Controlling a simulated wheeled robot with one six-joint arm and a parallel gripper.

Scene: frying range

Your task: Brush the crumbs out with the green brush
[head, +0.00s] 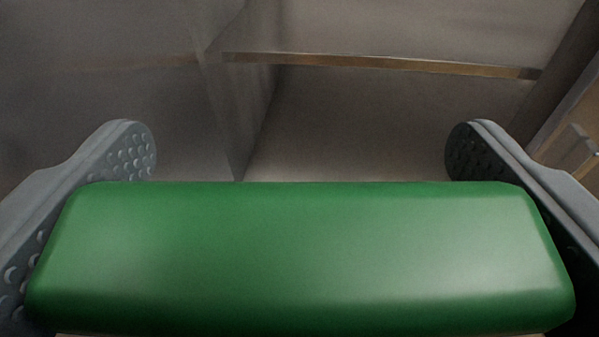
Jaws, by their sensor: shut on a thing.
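The green brush (300,255) fills the lower part of the head view as a wide, smooth green block with rounded edges. My gripper (300,150) is shut on it, with one grey, dimpled finger pressed to its left end and one to its right end. A strip of paler tan shows at the brush's bottom edge. The rest of the brush is cut off or hidden. I cannot make out any crumbs.
Behind the brush are dull grey metal walls, with an upright divider (222,100) left of the middle. A thin brownish ledge (385,63) runs across the back. A dark slanted edge (560,70) stands at the right.

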